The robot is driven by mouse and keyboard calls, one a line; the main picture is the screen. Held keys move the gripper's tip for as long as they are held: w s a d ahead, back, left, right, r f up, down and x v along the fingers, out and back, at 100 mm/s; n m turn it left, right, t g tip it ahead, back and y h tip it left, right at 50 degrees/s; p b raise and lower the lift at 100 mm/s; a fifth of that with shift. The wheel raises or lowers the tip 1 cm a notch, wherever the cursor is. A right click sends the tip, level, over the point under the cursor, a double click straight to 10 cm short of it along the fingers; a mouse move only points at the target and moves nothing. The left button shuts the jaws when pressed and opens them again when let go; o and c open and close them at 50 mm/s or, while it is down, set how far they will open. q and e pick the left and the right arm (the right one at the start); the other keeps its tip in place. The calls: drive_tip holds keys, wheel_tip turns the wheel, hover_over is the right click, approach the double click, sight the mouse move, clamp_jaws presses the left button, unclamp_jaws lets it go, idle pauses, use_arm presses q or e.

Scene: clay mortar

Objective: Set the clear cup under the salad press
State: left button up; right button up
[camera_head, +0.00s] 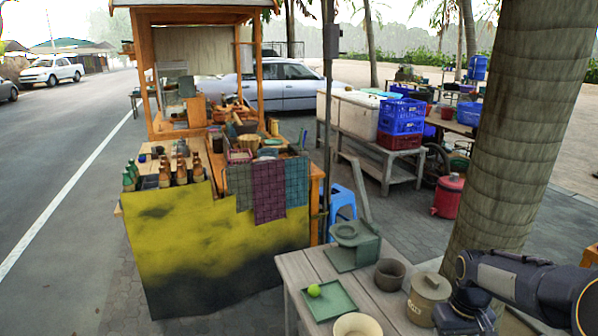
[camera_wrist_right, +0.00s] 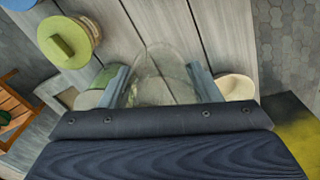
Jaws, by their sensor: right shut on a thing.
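The clear cup (camera_wrist_right: 158,72) is between the two fingers of my right gripper (camera_wrist_right: 164,84) in the right wrist view. The fingers are shut on its sides, and the wooden tabletop shows through it. In the head view my right gripper (camera_head: 466,308) is at the right end of the table, and I cannot make out the cup there. What looks like the salad press (camera_head: 348,250), a grey-green device with a round top and a raised lever, stands at the table's back left, apart from the gripper. My left gripper is not in view.
The wooden table (camera_head: 300,268) also holds a green tray (camera_head: 340,306) with a lime (camera_head: 314,290), a dark bowl (camera_head: 389,276), a tan lidded pot (camera_head: 428,297) and a cream bowl (camera_head: 357,326). A thick tree trunk (camera_head: 525,140) rises behind my right arm.

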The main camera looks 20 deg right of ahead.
drive_tip(key=w+a+f+n+b, duration=0.1)
drive_tip(key=w+a+f, duration=0.2)
drive_tip(key=a+f, duration=0.2)
drive_tip(key=w+a+f+n+b, duration=0.1)
drive_tip(key=w+a+f, duration=0.2)
drive_tip(key=a, duration=0.8)
drive_tip(key=w+a+f+n+b, duration=0.1)
drive_tip(key=w+a+f, duration=0.2)
drive_tip(key=a+f, duration=0.3)
drive_tip(key=a, duration=0.2)
drive_tip(key=shift+w+a+f, duration=0.2)
drive_tip(key=shift+a+f, duration=0.15)
